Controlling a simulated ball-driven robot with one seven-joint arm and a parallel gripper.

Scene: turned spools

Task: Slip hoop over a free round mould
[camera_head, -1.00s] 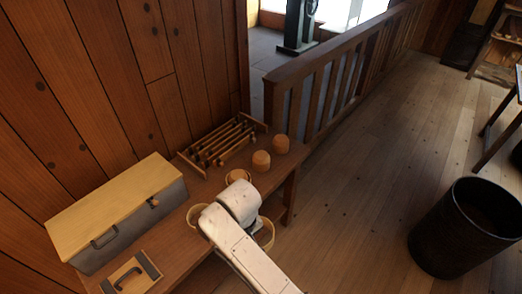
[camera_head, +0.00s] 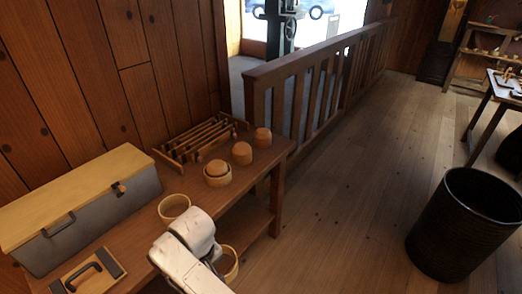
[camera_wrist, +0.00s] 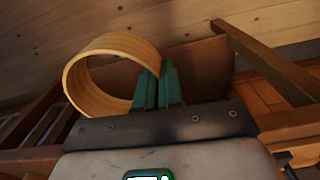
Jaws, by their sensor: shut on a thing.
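My gripper (camera_wrist: 158,92) is shut on a pale wooden hoop (camera_wrist: 108,72), gripping its wall with the green fingers. In the head view the held hoop (camera_head: 229,264) shows partly behind my white wrist, off the bench's front edge, apart from the moulds. Two bare round moulds stand on the bench: a middle mould (camera_head: 242,153) and a far mould (camera_head: 262,135). A nearer mould (camera_head: 217,168) has a hoop (camera_head: 217,181) around it. Another loose hoop (camera_head: 173,207) lies on the bench near my wrist.
The bench (camera_head: 142,232) also carries a grey chest with a wooden lid (camera_head: 80,205), a wooden rack of rods (camera_head: 200,138) and a board with a dark handle (camera_head: 88,273). A railing (camera_head: 320,90) stands behind the bench. A black bin (camera_head: 465,225) stands on the open floor at right.

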